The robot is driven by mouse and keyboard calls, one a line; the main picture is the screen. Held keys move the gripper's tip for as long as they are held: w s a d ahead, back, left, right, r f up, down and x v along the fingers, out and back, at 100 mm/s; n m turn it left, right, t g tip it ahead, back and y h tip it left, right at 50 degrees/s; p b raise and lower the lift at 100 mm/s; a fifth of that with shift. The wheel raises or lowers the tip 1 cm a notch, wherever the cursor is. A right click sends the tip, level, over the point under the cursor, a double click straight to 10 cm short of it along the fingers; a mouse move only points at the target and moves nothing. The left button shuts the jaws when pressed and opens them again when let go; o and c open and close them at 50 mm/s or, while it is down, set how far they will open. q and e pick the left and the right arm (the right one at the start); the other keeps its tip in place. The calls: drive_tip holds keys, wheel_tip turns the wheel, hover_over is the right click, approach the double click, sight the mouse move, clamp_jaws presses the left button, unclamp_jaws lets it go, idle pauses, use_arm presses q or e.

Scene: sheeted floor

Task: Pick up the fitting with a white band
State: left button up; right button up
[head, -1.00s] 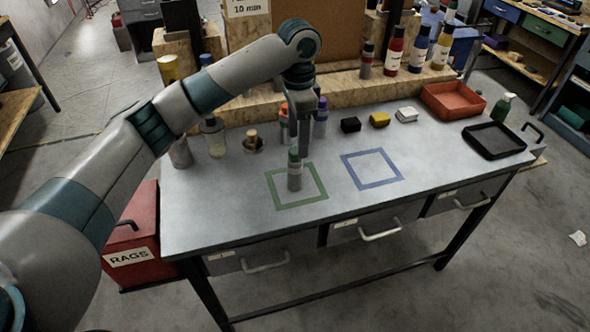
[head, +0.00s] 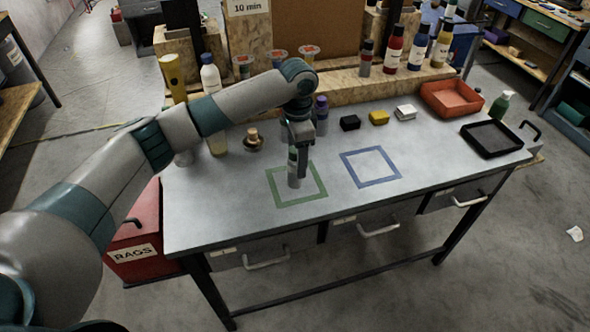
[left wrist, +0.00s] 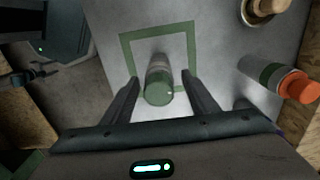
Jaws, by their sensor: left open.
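A small upright cylindrical fitting (head: 293,178) with a grey body stands inside the green square outline (head: 318,172) on the workbench. In the left wrist view the fitting (left wrist: 158,83) shows its green top between my fingers; I cannot make out a white band on it. My left gripper (head: 299,160) is open and lowered over the fitting, partly hiding it in the head view. In the wrist view my left gripper (left wrist: 161,77) has one finger on each side, with gaps visible. My right gripper is not in view.
A purple-capped fitting (head: 321,116) stands close behind the gripper. In the wrist view an orange-capped fitting with a green band (left wrist: 280,78) is at right. A brass-topped piece (head: 253,141), a black block (head: 350,123) and a yellow block (head: 379,118) stand behind. The blue square (head: 371,167) is empty.

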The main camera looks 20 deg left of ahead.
sight(295, 169)
use_arm(q)
drive_tip(key=f, duration=0.1)
drive_tip(key=f+p, duration=0.1)
drive_tip(key=f, duration=0.1)
drive_tip(key=shift+s+a, duration=0.2)
drive_tip(key=shift+a, duration=0.1)
drive_tip(key=shift+f+p, duration=0.4)
drive_tip(key=shift+f, duration=0.35)
drive_tip(key=shift+c, duration=0.2)
drive_tip(key=shift+w, duration=0.1)
drive_tip(key=c, duration=1.3)
drive_tip(key=shift+o, duration=0.2)
drive_tip(key=shift+r, duration=0.15)
